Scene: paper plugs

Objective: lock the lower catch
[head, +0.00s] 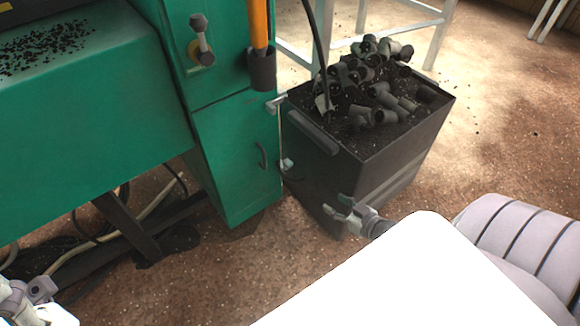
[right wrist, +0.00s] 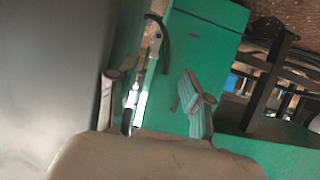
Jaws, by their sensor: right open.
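The lower catch (head: 286,164) is a small grey fitting low on the right edge of the green cabinet (head: 236,150), at the foot of a thin upright rod. A second, upper catch (head: 275,103) sits above it. In the right wrist view the lower catch (right wrist: 151,38) seems to show beyond the fingers, beside a dark curved piece; whether it is locked I cannot tell. My right gripper (head: 337,205) is open and empty, in front of the dark bin, below and right of the lower catch and apart from it. My left gripper (head: 22,298) shows partly at the lower left; its fingers are unclear.
The dark bin (head: 385,165), heaped with grey plugs (head: 370,80), stands close to the cabinet's right edge. A black hose and an orange-handled tool (head: 258,30) are above. Dark beams and cables lie under the green machine. The floor in front of the cabinet is free.

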